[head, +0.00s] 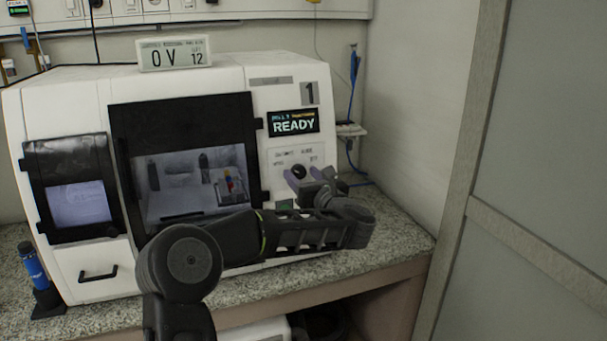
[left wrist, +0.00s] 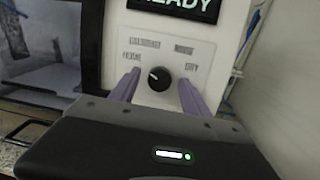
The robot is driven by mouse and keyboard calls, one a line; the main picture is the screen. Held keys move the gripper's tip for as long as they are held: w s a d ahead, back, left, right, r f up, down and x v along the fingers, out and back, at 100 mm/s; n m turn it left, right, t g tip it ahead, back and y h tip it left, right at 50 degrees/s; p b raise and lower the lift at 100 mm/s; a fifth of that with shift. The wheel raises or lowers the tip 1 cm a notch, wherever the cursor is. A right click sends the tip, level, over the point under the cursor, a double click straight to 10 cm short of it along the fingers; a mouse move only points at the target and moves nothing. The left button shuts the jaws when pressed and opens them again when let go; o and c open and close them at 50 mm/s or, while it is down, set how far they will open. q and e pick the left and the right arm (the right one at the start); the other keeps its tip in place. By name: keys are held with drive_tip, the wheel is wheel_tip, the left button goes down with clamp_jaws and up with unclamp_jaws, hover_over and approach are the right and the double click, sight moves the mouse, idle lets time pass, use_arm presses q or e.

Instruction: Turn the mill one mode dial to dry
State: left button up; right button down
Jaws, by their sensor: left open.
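Mill one is the white machine (head: 75,105) on the counter, with a "1" on its upper right and a screen (head: 293,122) reading READY. Its mode dial (left wrist: 160,77) is a round black knob with a white mark, on a pale label plate with words around it; the lower right word looks like DRY. The mark points up and left, toward the left-hand words. The dial also shows in the head view (head: 298,171). My left gripper (left wrist: 158,90) is open, its two purple fingers either side of the dial, apart from it. In the head view, the gripper (head: 306,180) partly covers the plate. My right gripper is not in view.
A dark-framed window (head: 183,125) and a smaller window door (head: 75,195) fill the machine's front left. A display box (head: 174,53) sits on top. A blue bottle-like tool (head: 35,270) stands at left. A wall and door panel (head: 540,150) close off the right.

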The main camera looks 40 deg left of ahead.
use_arm(q)
clamp_jaws()
idle(0.5)
